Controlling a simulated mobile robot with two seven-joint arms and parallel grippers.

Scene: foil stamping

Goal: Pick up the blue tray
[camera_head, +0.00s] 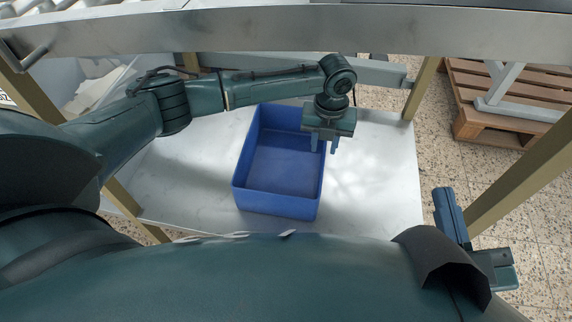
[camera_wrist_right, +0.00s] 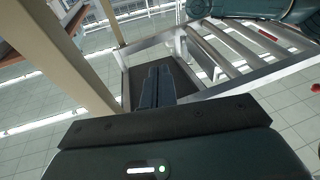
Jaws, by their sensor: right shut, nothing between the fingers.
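The blue tray (camera_head: 283,165) is an open, empty rectangular box on the white table surface in the head view. My left gripper (camera_head: 325,144) points down at the tray's right wall, towards its far end. Its two fingers are apart, one on the inner side of the wall and one on the outer side. I cannot tell whether they touch the wall. My right gripper (camera_wrist_right: 157,86) is shut and empty in the right wrist view, away from the tray. The tray is not in that view.
The white table (camera_head: 375,185) is bare right of the tray. A metal rail (camera_head: 300,32) crosses above its far side. Brownish frame posts (camera_head: 423,85) stand at its corners. A wooden pallet (camera_head: 495,125) lies on the floor at right. The right wrist view shows a slatted metal frame (camera_wrist_right: 235,58).

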